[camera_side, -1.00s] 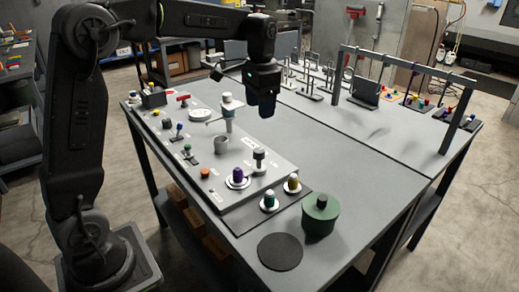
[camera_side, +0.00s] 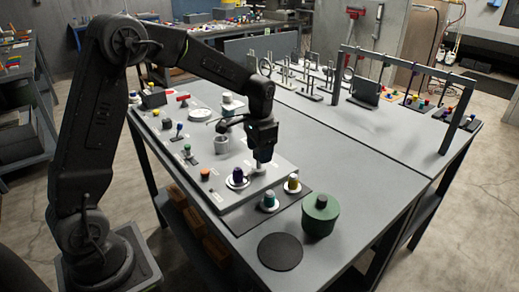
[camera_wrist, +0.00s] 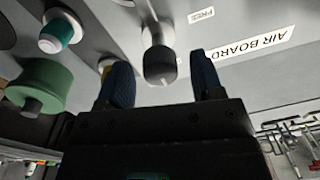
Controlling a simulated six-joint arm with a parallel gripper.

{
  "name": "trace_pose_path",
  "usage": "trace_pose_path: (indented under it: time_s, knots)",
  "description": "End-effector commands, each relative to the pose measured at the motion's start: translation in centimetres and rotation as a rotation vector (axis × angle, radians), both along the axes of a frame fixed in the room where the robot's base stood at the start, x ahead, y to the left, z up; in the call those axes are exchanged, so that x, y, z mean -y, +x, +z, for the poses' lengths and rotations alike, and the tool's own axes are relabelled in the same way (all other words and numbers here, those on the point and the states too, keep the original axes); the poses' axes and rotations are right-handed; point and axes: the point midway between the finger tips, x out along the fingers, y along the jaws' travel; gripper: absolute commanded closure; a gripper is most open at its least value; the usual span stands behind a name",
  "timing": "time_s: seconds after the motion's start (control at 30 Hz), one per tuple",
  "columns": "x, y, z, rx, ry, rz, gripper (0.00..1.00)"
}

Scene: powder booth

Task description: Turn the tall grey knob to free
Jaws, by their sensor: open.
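The tall grey knob (camera_wrist: 160,66) stands on the panel with a dark cap and a light pointer or stem. In the wrist view it shows between the two blue fingers of my gripper (camera_wrist: 162,80), with a gap on each side. A FREE label (camera_wrist: 202,14) lies on the panel near the knob. In the side view my gripper (camera_side: 262,154) points down over the knob's spot and hides most of it. The fingers are open. I cannot tell how far down the knob they reach.
A purple knob (camera_side: 238,176) is close to the left of my gripper. A teal knob (camera_side: 269,200) and a yellow knob (camera_side: 292,184) sit in front. A green lidded pot (camera_side: 320,214) and a black disc (camera_side: 280,251) stand nearby.

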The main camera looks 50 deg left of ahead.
Motion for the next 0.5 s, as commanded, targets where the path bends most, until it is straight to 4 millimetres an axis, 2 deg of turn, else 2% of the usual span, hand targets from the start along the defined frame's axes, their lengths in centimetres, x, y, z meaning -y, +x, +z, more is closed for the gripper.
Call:
trace_pose_path:
  time_s: [0.27,0.5]
  knots:
    - [-0.02,-0.02,-0.22,-0.001,0.000,0.000,0.39]
    - [-0.01,-0.01,-0.19,0.000,0.000,0.000,0.60]
